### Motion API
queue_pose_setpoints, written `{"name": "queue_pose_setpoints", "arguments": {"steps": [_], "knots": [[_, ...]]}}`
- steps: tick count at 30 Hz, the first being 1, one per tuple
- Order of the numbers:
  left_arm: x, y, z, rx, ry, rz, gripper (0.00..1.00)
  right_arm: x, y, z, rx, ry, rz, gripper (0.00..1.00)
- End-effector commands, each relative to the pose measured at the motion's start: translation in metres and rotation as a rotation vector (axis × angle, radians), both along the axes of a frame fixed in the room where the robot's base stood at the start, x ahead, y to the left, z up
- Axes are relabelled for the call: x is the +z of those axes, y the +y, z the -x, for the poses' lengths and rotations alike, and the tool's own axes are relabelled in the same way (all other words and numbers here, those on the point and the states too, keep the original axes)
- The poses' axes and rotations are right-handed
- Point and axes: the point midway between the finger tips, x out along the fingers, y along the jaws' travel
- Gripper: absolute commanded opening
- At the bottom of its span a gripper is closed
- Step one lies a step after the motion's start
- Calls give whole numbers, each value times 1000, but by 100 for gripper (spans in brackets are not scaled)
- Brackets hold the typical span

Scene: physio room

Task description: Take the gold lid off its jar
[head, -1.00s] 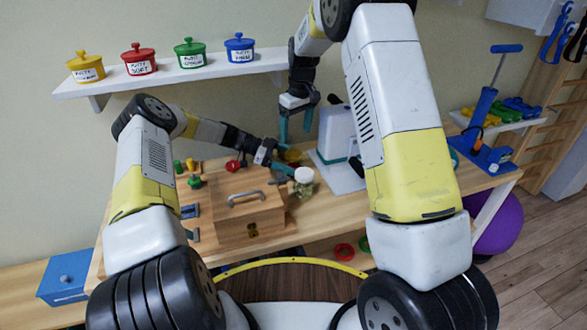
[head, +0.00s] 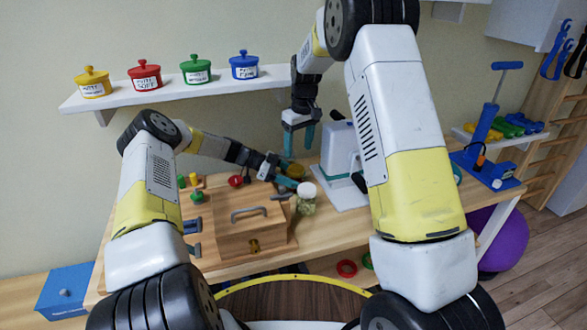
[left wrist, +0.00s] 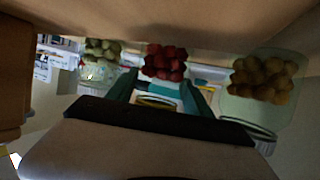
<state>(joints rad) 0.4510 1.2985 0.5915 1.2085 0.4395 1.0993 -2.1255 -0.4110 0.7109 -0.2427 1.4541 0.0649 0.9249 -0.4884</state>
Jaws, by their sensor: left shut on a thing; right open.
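The gold lid (head: 296,170) is on top of its jar on the table, near the back. In the left wrist view, the lid's gold rim (left wrist: 156,102) shows between my fingers, with the jar's red contents (left wrist: 165,62) beyond. My left gripper (head: 287,181) is shut on this jar, with its teal fingers on either side below the lid. It also shows in the left wrist view (left wrist: 159,88). The jar's body is mostly hidden in the head view. My right gripper (head: 298,145) is open and empty, pointing down above the gold lid, apart from it.
A white-lidded jar (head: 307,190) with green contents stands just in front. A jar with yellow-brown contents (left wrist: 265,80) shows in the left wrist view. A wooden box (head: 240,228) stands front left, a white device (head: 338,150) close right. A shelf (head: 170,96) with pots is behind.

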Motion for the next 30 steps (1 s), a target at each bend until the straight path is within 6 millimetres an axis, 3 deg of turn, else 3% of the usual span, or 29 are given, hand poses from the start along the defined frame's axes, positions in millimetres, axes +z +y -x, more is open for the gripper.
{"name": "queue_pose_setpoints", "arguments": {"steps": [5,15,24,30], "knots": [[0,0,0,1,0,0,0,0,5,7,-162,21,16,62],[0,0,0,1,0,0,0,10,15,21,-674,1,64,62],[1,0,0,0,0,1,0,27,26,22,-1107,-98,47,62],[1,0,0,0,0,1,0,36,29,20,-1285,-152,15,62]]}}
